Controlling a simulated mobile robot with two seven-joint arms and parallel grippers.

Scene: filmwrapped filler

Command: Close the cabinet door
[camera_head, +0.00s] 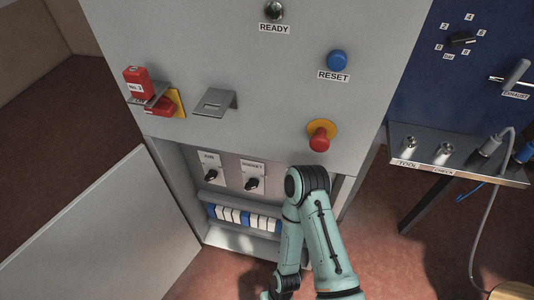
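The cabinet door (105,228) is a pale grey panel standing open, swung out to the left of the grey cabinet (245,110). Its hinge side is by the left edge of the lower opening, and its lower part runs out of the frame. The opening shows a panel with two black knobs and a row of blue and white switches (243,217). One teal arm of mine, seemingly the right, is bent in front of the opening's right side. Its far end reaches the bottom edge, and its gripper is cut off. My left gripper is not in view.
A red emergency button (320,138) sticks out above the opening, with a blue reset button (337,60) higher up. A red block (138,84) and an empty metal bracket (214,102) project from the front. A shelf (456,160) with plugs and cables stands at right.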

